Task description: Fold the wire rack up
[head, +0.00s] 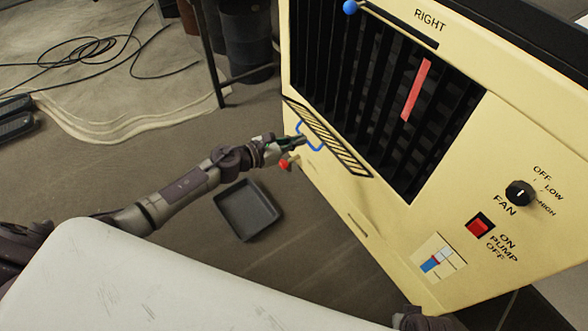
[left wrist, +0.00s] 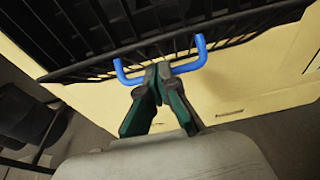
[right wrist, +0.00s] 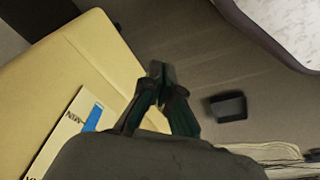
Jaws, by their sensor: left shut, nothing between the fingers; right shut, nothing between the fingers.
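The wire rack (head: 345,155) is a dark slatted panel that sticks out from the lower edge of the cream cooler's grille. A blue U-shaped handle (head: 318,149) is on its outer edge. My left gripper (head: 300,139) is at this handle, with its fingers shut and empty. In the left wrist view, the fingertips (left wrist: 157,70) overlap the middle of the blue handle (left wrist: 190,66), under the rack's slats (left wrist: 225,32); whether they touch it is unclear. My right gripper (right wrist: 161,70) is shut and empty, beside the cooler's front and away from the rack.
The cream cooler (head: 400,230) has a fan knob (head: 520,193), a red pump switch (head: 480,227) and a blue-tipped lever (head: 349,7). A red knob (head: 284,165) is below the rack. A black tray (head: 248,210) lies on the floor. Cables (head: 90,50) lie at the back left.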

